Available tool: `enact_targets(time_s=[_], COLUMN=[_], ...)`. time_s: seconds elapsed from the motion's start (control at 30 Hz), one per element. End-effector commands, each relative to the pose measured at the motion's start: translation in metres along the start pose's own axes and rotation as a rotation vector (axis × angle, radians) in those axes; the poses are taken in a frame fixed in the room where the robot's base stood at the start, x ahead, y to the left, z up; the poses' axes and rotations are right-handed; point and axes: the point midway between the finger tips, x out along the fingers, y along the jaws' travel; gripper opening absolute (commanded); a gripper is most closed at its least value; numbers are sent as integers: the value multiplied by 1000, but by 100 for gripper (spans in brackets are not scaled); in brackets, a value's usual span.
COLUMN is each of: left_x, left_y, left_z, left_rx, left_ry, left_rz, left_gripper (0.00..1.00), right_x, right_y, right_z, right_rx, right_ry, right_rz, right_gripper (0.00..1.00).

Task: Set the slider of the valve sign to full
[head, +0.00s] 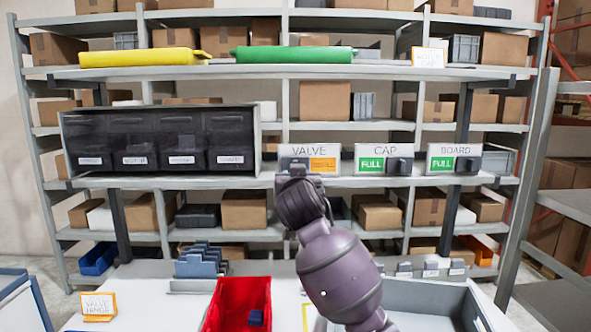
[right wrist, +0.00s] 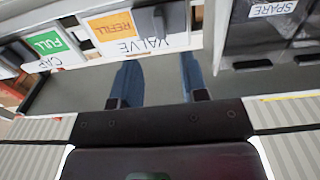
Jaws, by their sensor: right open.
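The valve sign (head: 310,151) stands on the middle shelf, with its orange REFILL panel (head: 323,164) showing on the right half. In the right wrist view the valve sign (right wrist: 133,45) appears upside down, and its dark slider (right wrist: 158,20) covers the panel beside REFILL. My right gripper (right wrist: 158,62) is open and empty. Its two fingers point toward the sign, roughly lined up either side of the slider, with no visible contact. In the head view my right arm hides the gripper's fingertips and the sign's lower left. My left gripper is not in view.
The cap sign (head: 385,151) and board sign (head: 454,150) stand to the right, both showing green FULL. A dark bin rack (head: 160,112) stands close on the left. Below are a red bin (head: 212,310) and a grey tray (head: 455,300) on the table.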

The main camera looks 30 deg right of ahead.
Motion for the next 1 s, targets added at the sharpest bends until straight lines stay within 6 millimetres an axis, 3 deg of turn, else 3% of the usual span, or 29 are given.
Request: enact_targets(time_s=[0.3, 0.5, 0.97, 1.0], left_x=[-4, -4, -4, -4], left_y=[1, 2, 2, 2], left_z=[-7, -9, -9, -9], left_rx=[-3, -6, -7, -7], left_ry=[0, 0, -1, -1], left_rz=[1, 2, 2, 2], left_gripper=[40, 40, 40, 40], right_x=[53, 74, 84, 83], right_y=[0, 0, 0, 0], right_z=[-2, -1, 0, 0], right_rx=[-2, -1, -1, -1], right_ry=[0, 0, 1, 1], right_rz=[0, -1, -1, -1], right_gripper=[40, 40, 40, 36])
